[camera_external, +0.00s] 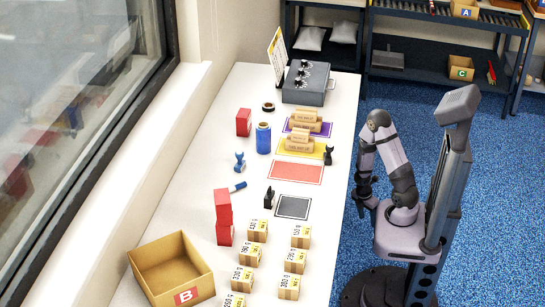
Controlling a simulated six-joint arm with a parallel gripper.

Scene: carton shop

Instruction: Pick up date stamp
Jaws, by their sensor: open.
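Several stamp-like things stand on the long white table, and I cannot tell for sure which is the date stamp. A small black stamp (268,198) stands left of the dark grey pad (293,206). Another black stamp (329,156) stands at the right end of the yellow pad (322,150). A blue stamp-like thing (240,162) stands left of the red pad (296,172). My gripper (366,212) is open and empty, pointing down just beyond the table's right edge, apart from all of these.
Wooden printed blocks (301,145) sit on the yellow and purple pads. Red blocks (223,208), a blue cylinder (263,138) and a blue marker-like thing (238,187) stand or lie nearby. Several small labelled cartons (301,236) and open box B (171,268) are in front; a grey case (307,83) is behind.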

